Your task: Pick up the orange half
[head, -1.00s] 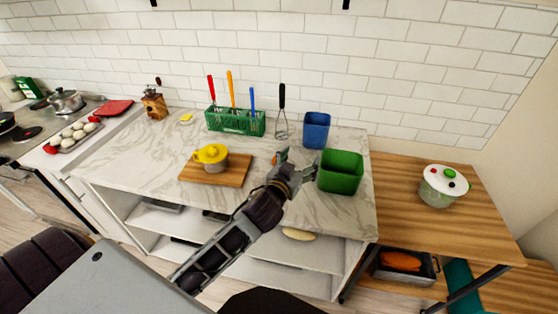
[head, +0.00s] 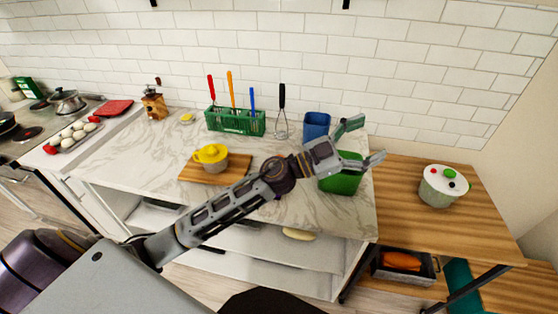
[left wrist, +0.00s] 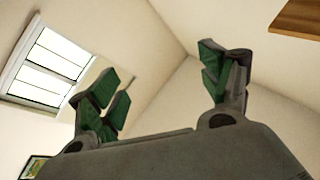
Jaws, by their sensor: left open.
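I cannot make out an orange half for certain. A small yellow piece (head: 187,118) lies at the back left of the marble counter (head: 130,150); it is too small to identify. My left gripper (head: 362,142) is open and empty, raised in front of the green bin (head: 340,184), which it partly hides. My right gripper is not in view.
A yellow-topped juicer (head: 212,155) stands on a cutting board (head: 236,174). Behind are a green utensil rack (head: 235,122), a whisk (head: 282,115) and a blue bin (head: 316,127). A lidded pot (head: 441,187) stands on the wooden table (head: 405,215) to the right.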

